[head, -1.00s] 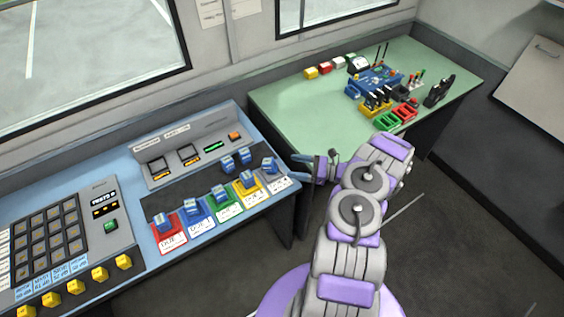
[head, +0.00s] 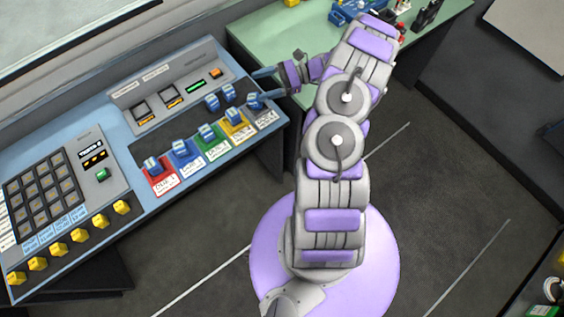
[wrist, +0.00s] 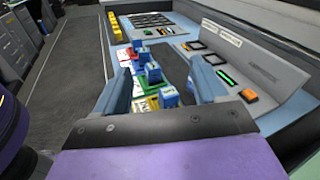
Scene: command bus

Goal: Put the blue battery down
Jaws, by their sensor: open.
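Several blue batteries stand on the console, so I cannot tell which one the task means. Others stand at the yellow (head: 234,117), green (head: 207,132), blue (head: 181,148) and red (head: 152,166) labels. In the wrist view, a battery (wrist: 168,97) shows between my open fingers (wrist: 163,85), farther off.
The console (head: 270,142) has a raised display panel (head: 172,92) behind the batteries and a keypad (head: 45,200) with yellow buttons at left. A green table (head: 290,30) with equipment stands beyond my gripper. The floor right of my arm is clear.

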